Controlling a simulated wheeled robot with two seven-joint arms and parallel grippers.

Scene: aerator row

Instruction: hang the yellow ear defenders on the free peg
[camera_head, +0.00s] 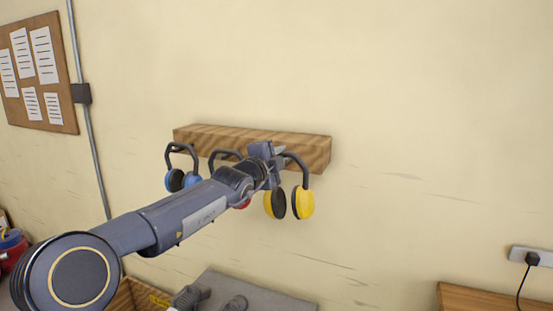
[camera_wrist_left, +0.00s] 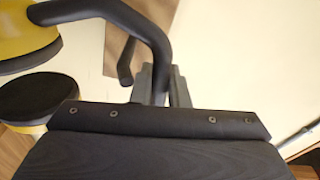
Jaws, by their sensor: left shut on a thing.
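The yellow ear defenders (camera_head: 303,203) hang at the right end of the wooden peg board (camera_head: 225,137), cups down, with a black headband. My left gripper (camera_head: 270,155) is shut on the headband near its top, just in front of the board. In the left wrist view, the yellow ear defenders (camera_wrist_left: 28,42) are at upper left, and the band runs into the fingers of my left gripper (camera_wrist_left: 163,85). A dark rod with a rounded end (camera_wrist_left: 126,62) shows beside the band. I cannot tell whether the band rests on a peg. My right gripper is not in view.
Blue ear defenders (camera_head: 182,180) hang at the board's left. Red ear defenders (camera_head: 226,155) hang in the middle, mostly behind my left arm. Below are a wooden crate (camera_head: 130,297) and a grey mat (camera_head: 260,291) with dark items.

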